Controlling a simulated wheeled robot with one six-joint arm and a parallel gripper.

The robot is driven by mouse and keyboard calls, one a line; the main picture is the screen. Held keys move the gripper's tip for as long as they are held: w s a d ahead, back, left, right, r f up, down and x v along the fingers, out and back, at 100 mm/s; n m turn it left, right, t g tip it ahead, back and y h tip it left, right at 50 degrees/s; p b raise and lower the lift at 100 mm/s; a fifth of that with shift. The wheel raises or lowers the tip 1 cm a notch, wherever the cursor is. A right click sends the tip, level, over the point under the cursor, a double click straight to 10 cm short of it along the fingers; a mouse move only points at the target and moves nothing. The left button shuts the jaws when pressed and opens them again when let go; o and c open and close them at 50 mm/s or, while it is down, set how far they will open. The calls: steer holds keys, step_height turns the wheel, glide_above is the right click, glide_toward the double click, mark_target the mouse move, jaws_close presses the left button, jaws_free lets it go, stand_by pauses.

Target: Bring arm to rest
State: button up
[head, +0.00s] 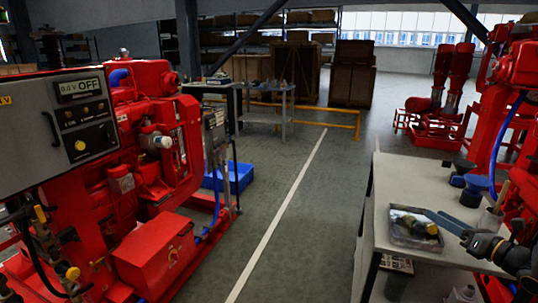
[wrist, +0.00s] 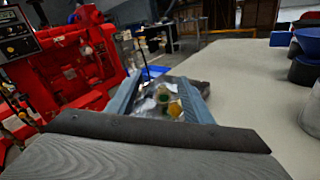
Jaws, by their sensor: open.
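My gripper (head: 440,220) is at the right of the head view, reaching left over the pale table. Its two blue-grey fingers also show in the wrist view (wrist: 160,80), spread apart with nothing held between them. A shallow tray (head: 396,240) with small dark and yellowish parts in it lies on the table just beyond and below the fingers. In the wrist view its contents (wrist: 167,103) show between the fingers. I cannot tell how high the fingers are above the tray. My arm runs off the bottom right of the head view.
The pale table (head: 400,178) also holds dark and blue funnel-like items (head: 475,190) and a cup of tools (head: 491,220). A red engine (head: 155,150) with a grey control panel (head: 75,125) stands left. A blue bin (head: 232,178) lies on the floor. The middle aisle is clear.

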steer(key=w+a+r+m+g+h, duration=0.25)
steer(key=w+a+m+h, duration=0.25)
steer(key=m, duration=0.6)
steer(key=s+a+m+g+h, duration=0.35)
steer(key=a+m, duration=0.25)
steer(key=m, duration=0.3)
steer(key=s+a+m+g, duration=0.3)
steer(key=s+a+m, duration=0.2)
steer(key=s, duration=0.4)
steer(key=s+a+f+m+g, duration=0.1)
steer(key=s+a+m+g, duration=0.2)
steer(key=s+a+m, duration=0.2)
steer(key=s+a+m+g, duration=0.2)
steer(key=s+a+m, duration=0.3)
steer(key=s, duration=0.7)
steer(key=shift+s+a+f+m+g+y, duration=0.15)
steer(key=shift+s+f+m+g+y, duration=0.25)
steer(key=shift+m, duration=0.8)
steer(key=shift+w+r, duration=0.1)
